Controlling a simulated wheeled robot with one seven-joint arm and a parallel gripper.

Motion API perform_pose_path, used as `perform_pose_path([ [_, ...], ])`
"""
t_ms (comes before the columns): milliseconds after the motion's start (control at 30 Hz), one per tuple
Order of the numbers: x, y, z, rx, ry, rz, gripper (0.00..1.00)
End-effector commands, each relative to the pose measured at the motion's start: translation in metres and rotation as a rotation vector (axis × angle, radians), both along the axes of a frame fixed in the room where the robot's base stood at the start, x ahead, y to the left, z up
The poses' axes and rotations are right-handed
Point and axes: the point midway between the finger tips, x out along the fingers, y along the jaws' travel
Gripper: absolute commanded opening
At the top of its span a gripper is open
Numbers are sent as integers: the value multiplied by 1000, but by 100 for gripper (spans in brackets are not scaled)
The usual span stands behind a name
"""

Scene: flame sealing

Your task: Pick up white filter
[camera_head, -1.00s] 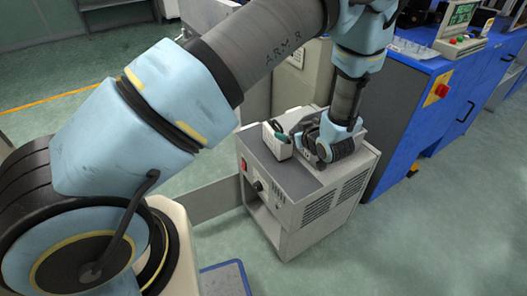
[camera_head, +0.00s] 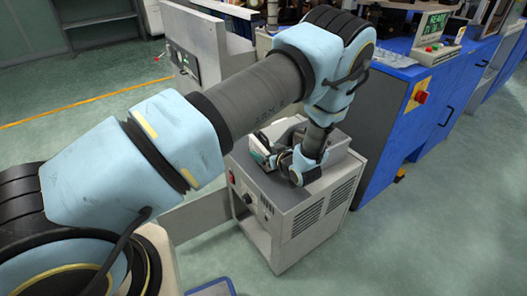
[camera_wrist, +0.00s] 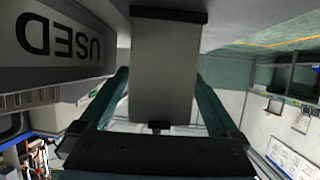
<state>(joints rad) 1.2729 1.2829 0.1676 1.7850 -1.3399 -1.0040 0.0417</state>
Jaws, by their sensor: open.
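A pale block with a dark strip along one end, which looks like the white filter (camera_wrist: 166,65), fills the middle of the wrist view. My gripper (camera_wrist: 163,85) is open, with its two dark green fingers on either side of this block. I cannot tell whether the fingers touch it. In the head view my gripper (camera_head: 272,160) is low over the top of a grey cabinet (camera_head: 297,228).
A grey box labelled "USED" (camera_wrist: 60,40) stands close to the left finger in the wrist view. A blue machine (camera_head: 405,115) stands right of the cabinet. Grey equipment (camera_head: 205,50) stands behind my arm. The floor (camera_head: 440,215) at right is clear.

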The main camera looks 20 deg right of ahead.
Motion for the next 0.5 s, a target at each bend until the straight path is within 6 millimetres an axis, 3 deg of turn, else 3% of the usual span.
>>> perform_pose_path([
  [133, 14, 1, -4, -1, -1, 0, 98],
  [400, 16, 1, -6, -1, 0, -1, 98],
  [500, 16, 1, -6, -1, 0, -1, 86],
])
